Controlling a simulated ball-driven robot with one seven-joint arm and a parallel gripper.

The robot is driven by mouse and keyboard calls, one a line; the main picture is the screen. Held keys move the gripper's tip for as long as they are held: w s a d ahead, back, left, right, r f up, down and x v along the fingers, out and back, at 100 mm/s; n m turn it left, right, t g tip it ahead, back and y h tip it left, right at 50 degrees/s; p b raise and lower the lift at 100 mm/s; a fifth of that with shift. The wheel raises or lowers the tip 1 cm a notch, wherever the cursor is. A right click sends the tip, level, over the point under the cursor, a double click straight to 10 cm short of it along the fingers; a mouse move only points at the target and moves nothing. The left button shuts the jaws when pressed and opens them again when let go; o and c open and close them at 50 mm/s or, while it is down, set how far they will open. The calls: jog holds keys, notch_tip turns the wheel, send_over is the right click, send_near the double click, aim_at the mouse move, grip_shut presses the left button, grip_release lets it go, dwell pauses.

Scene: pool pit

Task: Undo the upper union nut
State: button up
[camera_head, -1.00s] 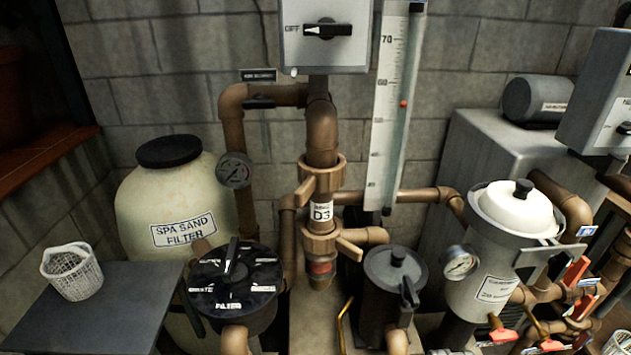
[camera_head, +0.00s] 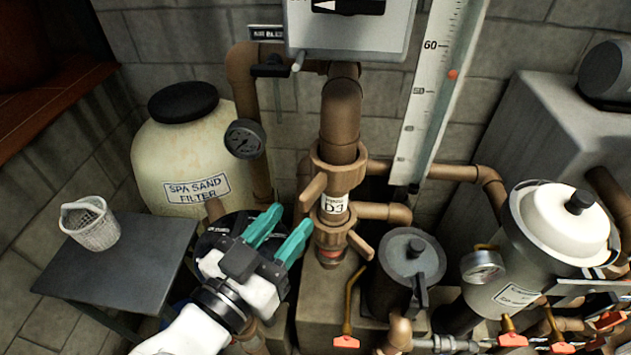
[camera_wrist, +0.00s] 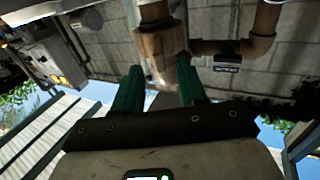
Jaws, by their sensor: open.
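The upper union nut (camera_head: 325,162) is a brown collar on the vertical brown pipe, with a wing handle (camera_head: 313,192) pointing down to the left. Below it is a white label reading D3 (camera_head: 334,205), then a lower union nut (camera_head: 332,238) with a wing handle to the lower right. My gripper (camera_head: 289,220) has two teal fingers, open and empty, left of and below the upper nut and apart from it in the picture. In the wrist view, a brown pipe fitting (camera_wrist: 162,45) shows beyond the open fingers; I cannot tell which nut it is.
The spa sand filter (camera_head: 190,160) and a grey table (camera_head: 130,265) with a white basket (camera_head: 90,225) stand left. A dark-lidded pot (camera_head: 410,255) and a white-lidded canister (camera_head: 565,220) stand right. A gauge (camera_head: 244,139) and a scale tube (camera_head: 435,90) flank the pipe.

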aim_at(313, 193)
jog(key=p+x, duration=0.2)
jog(key=x, duration=0.5)
jog(key=shift+w+d, duration=0.15)
jog(key=shift+w, duration=0.15)
grip_shut()
